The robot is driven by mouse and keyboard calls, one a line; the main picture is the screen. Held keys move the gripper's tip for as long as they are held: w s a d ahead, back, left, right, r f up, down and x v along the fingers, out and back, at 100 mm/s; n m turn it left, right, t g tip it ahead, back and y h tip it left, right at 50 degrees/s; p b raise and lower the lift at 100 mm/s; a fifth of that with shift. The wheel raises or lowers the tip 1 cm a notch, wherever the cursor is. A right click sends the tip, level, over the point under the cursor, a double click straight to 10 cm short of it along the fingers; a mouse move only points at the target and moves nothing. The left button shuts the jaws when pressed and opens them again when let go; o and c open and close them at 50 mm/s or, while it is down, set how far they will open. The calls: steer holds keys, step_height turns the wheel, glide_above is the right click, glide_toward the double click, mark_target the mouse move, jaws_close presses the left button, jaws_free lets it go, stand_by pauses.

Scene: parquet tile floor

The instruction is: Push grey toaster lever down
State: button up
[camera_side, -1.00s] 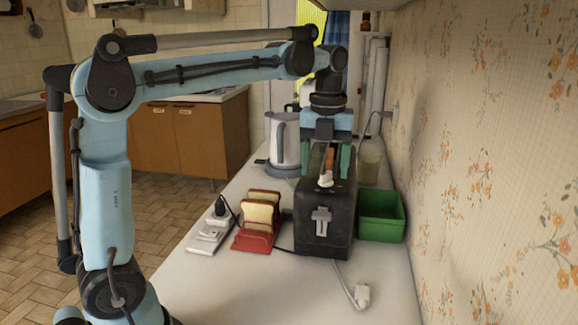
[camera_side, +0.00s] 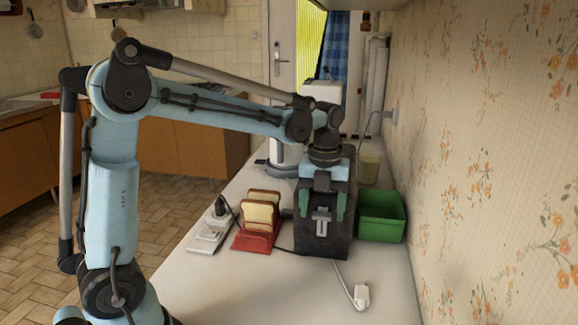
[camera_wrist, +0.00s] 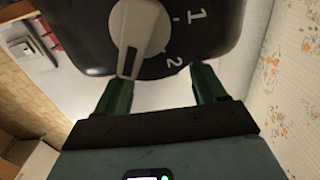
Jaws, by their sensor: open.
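The black toaster (camera_side: 338,247) stands on the counter with its front toward the side camera. A grey piece (camera_side: 322,221) shows on its front, likely the lever with the knob below; I cannot separate them clearly. My gripper (camera_side: 322,212) is open, its two green fingers pointing down on either side of the grey piece in the picture. I cannot tell whether anything touches. In the wrist view, the toaster's grey dial (camera_wrist: 139,33) with marks 1 and 2 shows beyond the two spread fingers (camera_wrist: 163,90). The lever does not show clearly there.
A red rack (camera_side: 251,242) with bread slices (camera_side: 259,212) and a white power strip (camera_side: 209,234) stand left of the toaster. A green bin (camera_side: 381,229) is on its right. A white plug (camera_side: 361,296) lies in front. A kettle stands behind.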

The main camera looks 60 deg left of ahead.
mark_target(322, 214)
jaws_close()
steer(key=shift+f, duration=1.5)
jaws_free()
steer(key=shift+r, duration=0.15)
step_height(322, 214, up, 12)
